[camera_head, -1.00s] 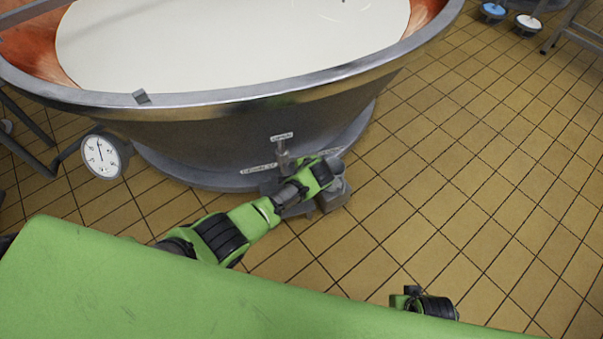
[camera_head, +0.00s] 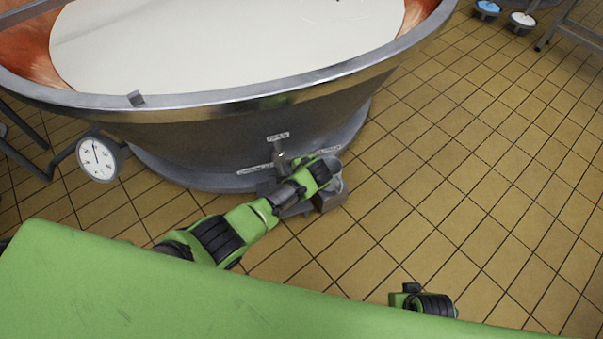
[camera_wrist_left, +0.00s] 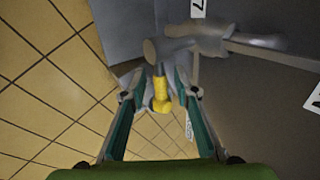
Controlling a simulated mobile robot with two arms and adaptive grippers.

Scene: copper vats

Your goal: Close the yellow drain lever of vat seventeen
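Vat seventeen is the large metal vat (camera_head: 240,125) filled with white liquid in the head view. Its yellow drain lever (camera_wrist_left: 161,92) shows in the left wrist view, hanging from a grey valve fitting (camera_wrist_left: 155,50). My left gripper (camera_wrist_left: 157,82) is open, with one teal-lined finger on each side of the lever and visible gaps between. In the head view my left wrist covers the lever and most of the gripper beside the drain valve (camera_head: 280,158). My right gripper is out of view; only part of the right arm shows at the bottom.
A round white dial (camera_head: 98,158) hangs at the vat's left. Small white labels (camera_head: 278,136) sit by the valve. A grey pipe (camera_wrist_left: 270,50) runs along the vat in the wrist view. Tiled floor (camera_head: 440,160) to the right is clear. Blue and white items (camera_head: 488,8) stand far right.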

